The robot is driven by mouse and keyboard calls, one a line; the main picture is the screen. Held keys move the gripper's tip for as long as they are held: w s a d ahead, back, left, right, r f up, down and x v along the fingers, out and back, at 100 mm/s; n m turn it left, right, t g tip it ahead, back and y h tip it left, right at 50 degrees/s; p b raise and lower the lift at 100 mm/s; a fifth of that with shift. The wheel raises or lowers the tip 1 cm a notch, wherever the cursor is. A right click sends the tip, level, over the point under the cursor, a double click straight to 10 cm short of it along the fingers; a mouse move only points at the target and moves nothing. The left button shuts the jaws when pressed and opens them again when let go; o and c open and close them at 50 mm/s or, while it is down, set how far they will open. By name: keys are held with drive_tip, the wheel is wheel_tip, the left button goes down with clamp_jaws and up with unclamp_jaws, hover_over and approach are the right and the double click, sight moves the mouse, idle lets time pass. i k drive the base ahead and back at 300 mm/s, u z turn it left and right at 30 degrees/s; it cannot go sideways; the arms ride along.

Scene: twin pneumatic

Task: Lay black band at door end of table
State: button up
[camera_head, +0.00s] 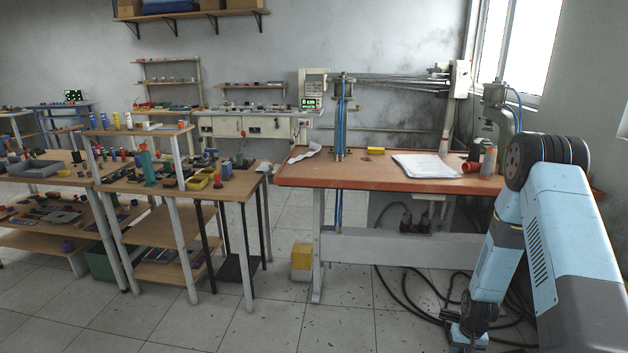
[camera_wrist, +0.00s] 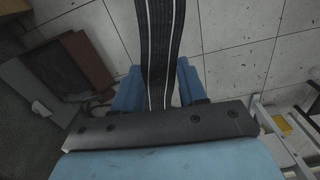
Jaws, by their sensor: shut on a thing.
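The black band (camera_wrist: 160,40), with thin white lines along it, runs up from between my gripper's fingers (camera_wrist: 158,90) to the top edge of the wrist view. My gripper is shut on it. In the head view my arm hangs down at the right, and my gripper (camera_head: 466,338) is low over the floor at the bottom edge, in front of the table. The band cannot be made out there. The table (camera_head: 335,176) has a red-brown top. No door shows, so I cannot tell which end is the door end.
The table holds white papers (camera_head: 426,165), a yellow block (camera_head: 375,150), and cylinders (camera_head: 488,161) at its right. Black cables (camera_head: 405,311) lie on the floor below. A cluttered wooden bench (camera_head: 235,185) stands to the left. The table's front middle is bare.

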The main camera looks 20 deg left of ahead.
sight(316, 159)
drive_tip(key=u, duration=0.2)
drive_tip(key=i, duration=0.9)
drive_tip(key=u, duration=0.55)
drive_tip(key=i, duration=0.75)
drive_tip(key=u, duration=0.2)
